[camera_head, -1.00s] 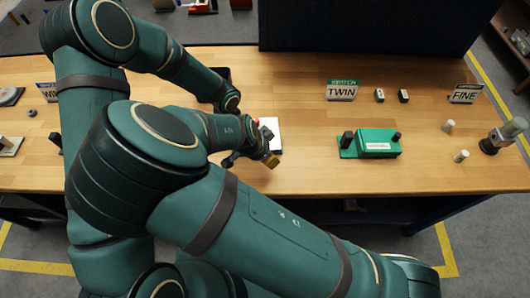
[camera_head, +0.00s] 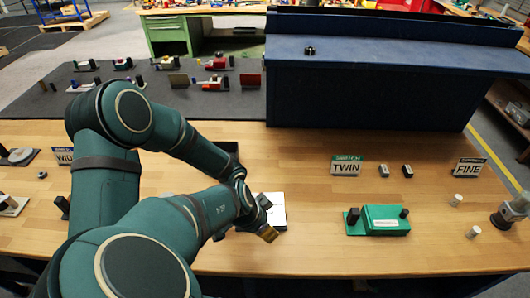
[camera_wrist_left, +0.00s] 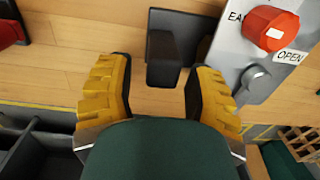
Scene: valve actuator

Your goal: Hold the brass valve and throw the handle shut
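I cannot make out a brass valve body. In the left wrist view, a grey plate (camera_wrist_left: 228,48) carries a red knob (camera_wrist_left: 270,28), a silver lever (camera_wrist_left: 254,78) and a label reading OPEN. A dark upright block (camera_wrist_left: 163,58) stands left of the plate. My left gripper (camera_wrist_left: 157,72) is open, its yellow fingers on either side of the block, with a clear gap on the left. In the head view, the pale plate (camera_head: 277,207) is partly hidden by my arm, and one yellow fingertip (camera_head: 268,234) shows at its lower edge. My right gripper is not in view.
A green fixture (camera_head: 384,220) stands on the wooden bench to the right, behind it a TWIN sign (camera_head: 346,167) and small dark blocks. A dark blue cabinet (camera_head: 370,85) closes off the back. Bench between plate and green fixture is clear.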

